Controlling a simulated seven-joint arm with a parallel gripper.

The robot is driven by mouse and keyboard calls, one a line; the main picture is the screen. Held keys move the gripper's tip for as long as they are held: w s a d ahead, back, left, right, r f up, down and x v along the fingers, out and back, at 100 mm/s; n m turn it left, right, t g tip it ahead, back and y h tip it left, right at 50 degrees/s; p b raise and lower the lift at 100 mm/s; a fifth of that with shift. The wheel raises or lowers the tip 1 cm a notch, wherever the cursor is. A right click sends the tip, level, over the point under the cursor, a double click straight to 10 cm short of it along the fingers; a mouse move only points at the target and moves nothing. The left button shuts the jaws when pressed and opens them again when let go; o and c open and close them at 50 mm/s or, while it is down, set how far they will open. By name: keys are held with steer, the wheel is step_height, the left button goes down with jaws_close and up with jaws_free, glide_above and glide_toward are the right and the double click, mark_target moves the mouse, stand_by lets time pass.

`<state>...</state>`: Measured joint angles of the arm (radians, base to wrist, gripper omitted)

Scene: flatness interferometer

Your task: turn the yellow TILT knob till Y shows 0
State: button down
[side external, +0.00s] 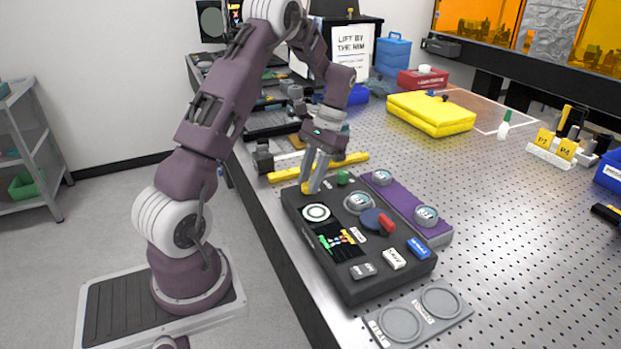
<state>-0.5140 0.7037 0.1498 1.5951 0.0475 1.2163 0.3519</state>
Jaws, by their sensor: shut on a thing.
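The yellow TILT knob (305,188) is at the far left corner of the black instrument box (352,289). My gripper (311,184) points down at it with its fingers closed around the knob, which they partly hide. A small screen (339,240) on the box's top shows coloured text and marks, too small to read, so I cannot tell the Y value.
A green knob (342,177) stands close to the right of my gripper. A red-handled dark disc (387,224) and several buttons are on the box. A purple tray (438,233) with round pieces lies beside it, and a yellow bar (352,159) lies behind.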

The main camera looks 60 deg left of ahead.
stand_by(0.3)
steer(key=c, duration=1.1)
jaws_free()
steer(key=shift+c, duration=0.2)
steer(key=v, duration=0.7)
steer(key=shift+r, duration=0.1)
